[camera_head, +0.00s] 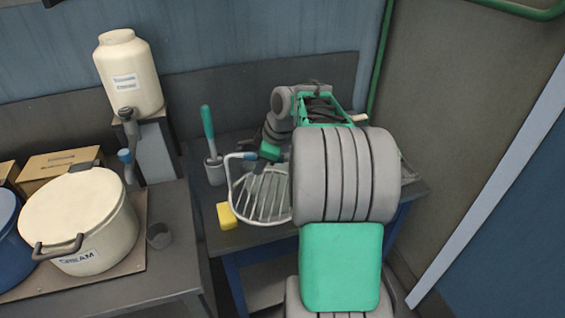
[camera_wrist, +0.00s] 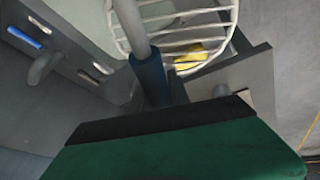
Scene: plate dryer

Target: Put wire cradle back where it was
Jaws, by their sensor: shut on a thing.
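The wire cradle (camera_head: 264,195) is a round white wire basket with parallel bars and a bent handle with a blue sleeve. It is over the grey bench (camera_head: 225,242), beside my arm; I cannot tell whether it touches the bench. My gripper (camera_head: 269,153) is shut on the handle at the cradle's back edge. In the wrist view, the cradle (camera_wrist: 178,42) shows at the top, with its blue sleeve (camera_wrist: 149,78) against my gripper (camera_wrist: 163,103). My dark green and black finger covers the lower part of that view. My arm hides the bench's right side in the head view.
A yellow sponge (camera_head: 227,216) lies left of the cradle. A green-handled brush (camera_head: 208,135) stands in a grey holder behind it. A wall stands behind.

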